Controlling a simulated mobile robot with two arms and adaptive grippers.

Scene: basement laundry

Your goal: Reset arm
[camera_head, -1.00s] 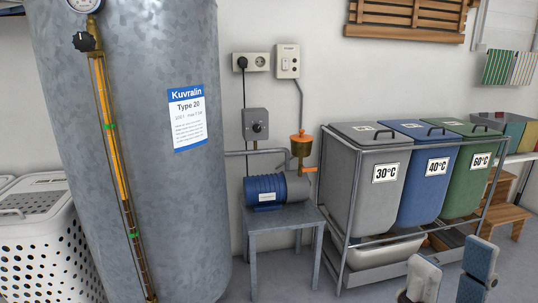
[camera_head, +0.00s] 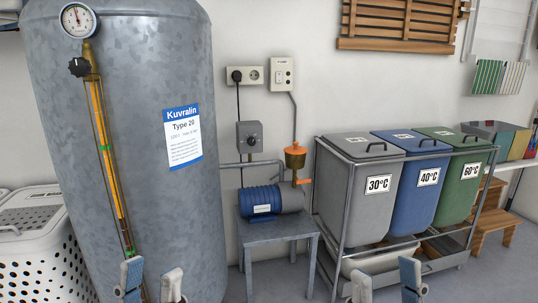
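My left gripper (camera_head: 152,283) shows at the bottom edge in front of the big grey tank, its two fingers apart with nothing between them. My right gripper (camera_head: 386,283) shows at the bottom edge in front of the sorting bins, its two fingers apart and empty. Only the finger ends of both grippers show; the arms behind them are out of the picture.
A galvanized tank (camera_head: 125,130) with a gauge fills the left. A blue pump (camera_head: 275,199) stands on a small metal table (camera_head: 270,229). Grey (camera_head: 352,195), blue (camera_head: 414,190) and green (camera_head: 460,185) bins stand in a metal frame. A white laundry basket (camera_head: 40,255) is at far left.

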